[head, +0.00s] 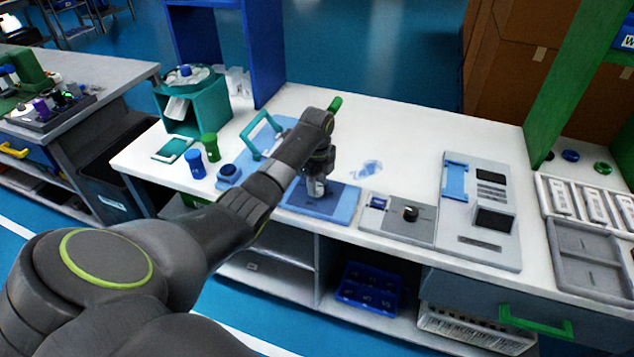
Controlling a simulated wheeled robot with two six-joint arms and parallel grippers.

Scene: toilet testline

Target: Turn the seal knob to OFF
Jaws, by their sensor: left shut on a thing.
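A black round knob (410,213) with a small red mark sits on a flat grey panel (393,230) on the white bench. I take it for the seal knob. A small screen with a blue face (379,203) is to its left on the same panel. The knob's lettering is too small to read. My left gripper (316,190) points down over a blue plate with a dark pad, left of the panel and apart from the knob. It is shut on a small pale object, mostly hidden by the fingers. My right gripper is not in view.
The blue plate (345,205) lies below my gripper, with a teal handle (262,135) behind my arm. Blue (195,163) and green (210,146) cups stand left. A grey device board (482,250) and trays (585,260) are right. Bench behind the panel is mostly clear.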

